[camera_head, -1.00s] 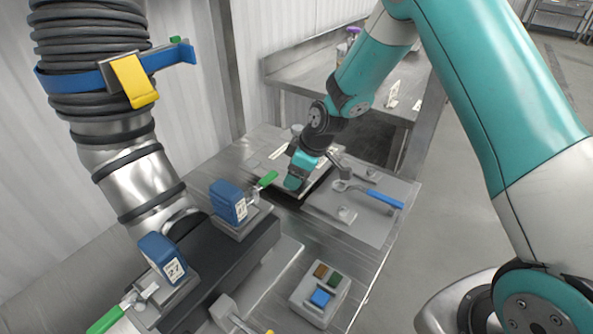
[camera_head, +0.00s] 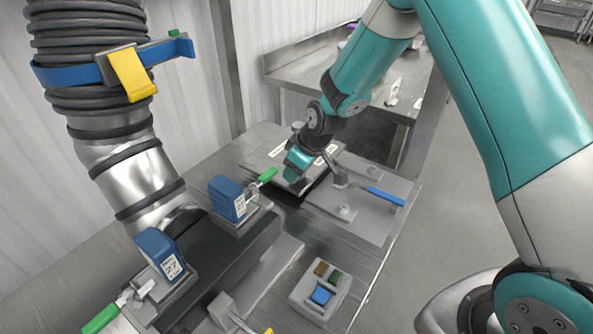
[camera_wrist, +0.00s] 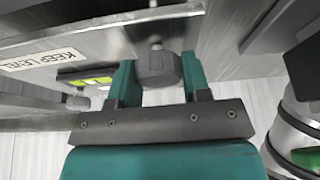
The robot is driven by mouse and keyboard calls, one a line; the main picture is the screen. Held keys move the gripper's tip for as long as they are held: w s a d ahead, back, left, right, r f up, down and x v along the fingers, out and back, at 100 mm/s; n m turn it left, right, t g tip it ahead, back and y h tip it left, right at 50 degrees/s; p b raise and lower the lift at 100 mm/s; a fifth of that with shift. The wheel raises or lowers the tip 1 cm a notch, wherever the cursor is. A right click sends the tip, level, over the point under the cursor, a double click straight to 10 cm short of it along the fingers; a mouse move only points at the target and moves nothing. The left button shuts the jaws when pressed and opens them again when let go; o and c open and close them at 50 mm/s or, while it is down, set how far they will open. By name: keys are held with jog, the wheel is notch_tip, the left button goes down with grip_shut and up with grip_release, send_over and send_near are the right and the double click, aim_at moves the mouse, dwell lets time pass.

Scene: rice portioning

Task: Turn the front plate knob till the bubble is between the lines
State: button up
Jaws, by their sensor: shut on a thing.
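My gripper (camera_wrist: 157,72) is shut on a grey knob (camera_wrist: 156,66) under the plate's edge in the wrist view, with one teal finger on each side. The metal plate (camera_wrist: 100,22) carries a "KEEP LEVEL" label (camera_wrist: 42,60). A yellow-green level vial (camera_wrist: 88,83) in a dark holder lies left of my gripper. The bubble and its lines are too small to tell apart. In the head view my gripper (camera_head: 298,168) is at the plate (camera_head: 262,158) on the bench; the knob is hidden there.
A second small knob (camera_wrist: 78,102) shows at the left in the wrist view. A blue-handled tool (camera_head: 385,196) lies right of my gripper. A blue block with a green handle (camera_head: 228,200) stands close on the left.

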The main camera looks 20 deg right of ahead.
jog(key=shift+m+h+b, duration=0.3)
jog(key=shift+m+h, duration=0.1)
jog(key=shift+m, duration=0.8)
jog(key=shift+m+t, duration=0.3)
jog(key=o, duration=0.9)
jog(key=shift+r, duration=0.15)
jog(key=b+v, duration=0.1)
jog(key=v, duration=1.6)
jog(key=shift+r+b, duration=0.15)
jog(key=shift+b, duration=0.15)
jog(key=s+a+r+g, duration=0.1)
jog(key=s+a, duration=0.1)
jog(key=s, duration=0.6)
jog(key=s+a+r+n+g+y, duration=0.1)
jog(key=s+a, duration=0.2)
jog(key=s, duration=0.5)
jog(key=s+a+r+n+g+y, duration=0.1)
jog(key=s+a+g, duration=0.1)
jog(key=s, duration=0.7)
jog(key=shift+a+r, duration=0.1)
jog(key=shift+a, duration=0.1)
